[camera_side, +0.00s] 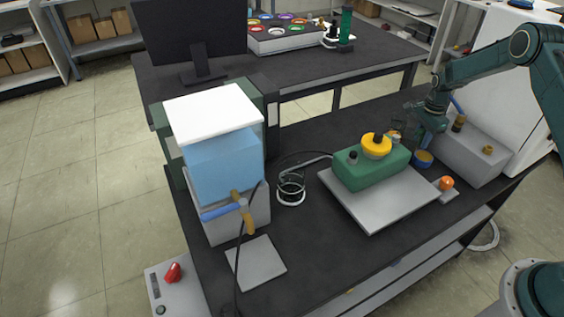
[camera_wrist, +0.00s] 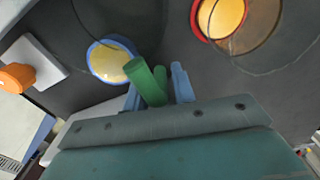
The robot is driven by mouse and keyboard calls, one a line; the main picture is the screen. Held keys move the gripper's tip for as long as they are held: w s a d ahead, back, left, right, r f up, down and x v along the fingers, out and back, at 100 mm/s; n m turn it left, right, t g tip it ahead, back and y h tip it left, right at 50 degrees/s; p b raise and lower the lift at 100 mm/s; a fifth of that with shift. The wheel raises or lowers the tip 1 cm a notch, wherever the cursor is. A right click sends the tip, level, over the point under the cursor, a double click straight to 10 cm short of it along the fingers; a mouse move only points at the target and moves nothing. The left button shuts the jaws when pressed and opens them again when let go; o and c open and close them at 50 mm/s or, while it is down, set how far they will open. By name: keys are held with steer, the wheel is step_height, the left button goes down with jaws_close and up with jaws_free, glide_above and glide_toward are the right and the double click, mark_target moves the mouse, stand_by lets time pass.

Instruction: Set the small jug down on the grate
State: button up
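My gripper (camera_side: 428,132) is at the right of the bench, above a blue-rimmed yellow disc (camera_side: 424,158). In the wrist view its blue fingers (camera_wrist: 157,88) are close on both sides of a green bar (camera_wrist: 150,82), which looks like the small jug's handle. A clear vessel, apparently the jug's body (camera_side: 397,128), shows just left of the gripper; its clear outline overlaps a red-rimmed yellow disc (camera_wrist: 222,15) in the wrist view. The join between bar and body is unclear. A flat grey square (camera_side: 256,262) below the water tank's tap may be the grate; no bars are distinguishable.
The water tank (camera_side: 222,165) stands at the left with its tap (camera_side: 235,208). A dark glass vessel (camera_side: 291,187) is mid-bench. A green block with a yellow top (camera_side: 372,168) sits on a pale plate (camera_side: 370,212). A grey box (camera_side: 470,152) and orange knob (camera_side: 446,183) are at the right.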

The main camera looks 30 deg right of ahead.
steer(key=shift+c, duration=0.5)
jaws_close()
steer(key=shift+r, duration=0.1)
step_height(320, 180, up, 20)
stand_by(0.6)
stand_by(0.5)
steer(key=s+a+f+n, duration=0.4)
steer(key=s+a, duration=0.1)
steer(key=a, duration=0.2)
steer(key=s+a+f+n, duration=0.3)
steer(key=s+a, duration=0.2)
steer(key=a, duration=0.2)
steer(key=a+f+n, duration=0.3)
steer(key=a+n, duration=0.9)
steer(key=n, duration=0.1)
steer(key=shift+s+a+f, duration=0.25)
steer(key=shift+s+a, duration=0.05)
steer(key=shift+a, duration=0.1)
